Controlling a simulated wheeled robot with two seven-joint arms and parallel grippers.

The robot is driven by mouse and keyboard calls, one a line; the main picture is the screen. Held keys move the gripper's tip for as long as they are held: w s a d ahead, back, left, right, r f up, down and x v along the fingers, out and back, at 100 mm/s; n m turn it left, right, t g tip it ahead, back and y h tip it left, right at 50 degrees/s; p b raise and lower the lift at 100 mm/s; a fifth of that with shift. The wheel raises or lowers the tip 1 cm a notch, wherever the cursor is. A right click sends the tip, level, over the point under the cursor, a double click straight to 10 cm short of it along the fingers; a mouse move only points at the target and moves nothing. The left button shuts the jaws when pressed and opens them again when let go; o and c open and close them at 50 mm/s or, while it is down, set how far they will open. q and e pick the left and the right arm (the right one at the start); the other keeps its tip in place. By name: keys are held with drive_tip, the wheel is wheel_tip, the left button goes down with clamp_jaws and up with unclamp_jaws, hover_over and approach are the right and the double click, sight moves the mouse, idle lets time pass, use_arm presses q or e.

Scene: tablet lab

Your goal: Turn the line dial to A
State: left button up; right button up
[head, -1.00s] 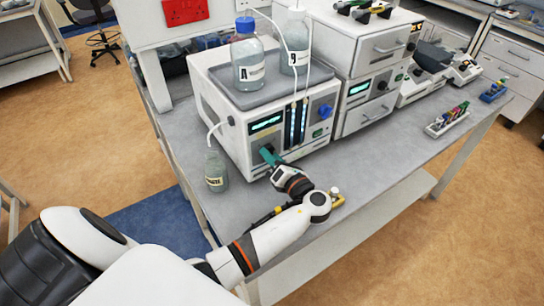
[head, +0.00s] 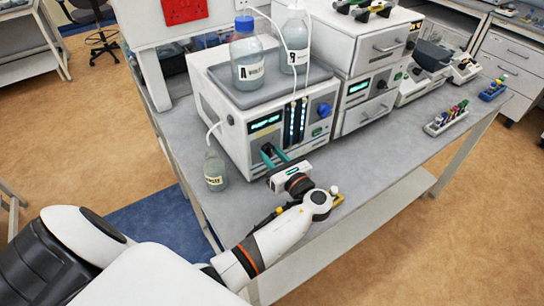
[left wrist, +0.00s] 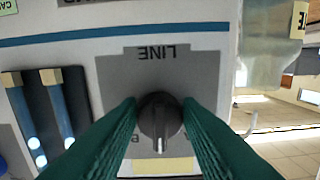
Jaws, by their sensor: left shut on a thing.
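The line dial (head: 267,151) is a dark round knob low on the front of the white pump unit (head: 210,105). My left gripper (head: 274,157) has teal fingers, one on each side of the dial, closed on it. In the left wrist view the dial (left wrist: 160,118) sits between the fingers (left wrist: 160,130), and its white pointer mark points straight down in the picture. The "LINE" label (left wrist: 157,53) appears upside down above it. My right gripper is out of view.
A small labelled bottle (head: 215,170) stands left of the unit, near my left gripper. Bottles A (head: 248,65) and B (head: 294,42) stand on top with tubes. A tube rack (head: 446,118) is farther right. The bench (head: 365,150) is clear in front of the unit.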

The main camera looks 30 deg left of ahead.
use_arm(q)
drive_tip(key=n+b, duration=0.4)
drive_tip(key=n, duration=0.4)
drive_tip(key=shift+w+d+f, duration=0.1)
drive_tip(key=shift+w, duration=0.05)
drive_tip(key=shift+n+b, duration=0.4)
drive_tip(key=shift+n, duration=0.3)
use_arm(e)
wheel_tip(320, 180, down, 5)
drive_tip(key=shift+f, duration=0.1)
use_arm(q)
drive_tip(key=o, duration=1)
drive_tip(key=shift+c, duration=0.2)
drive_tip(key=shift+r, duration=0.2)
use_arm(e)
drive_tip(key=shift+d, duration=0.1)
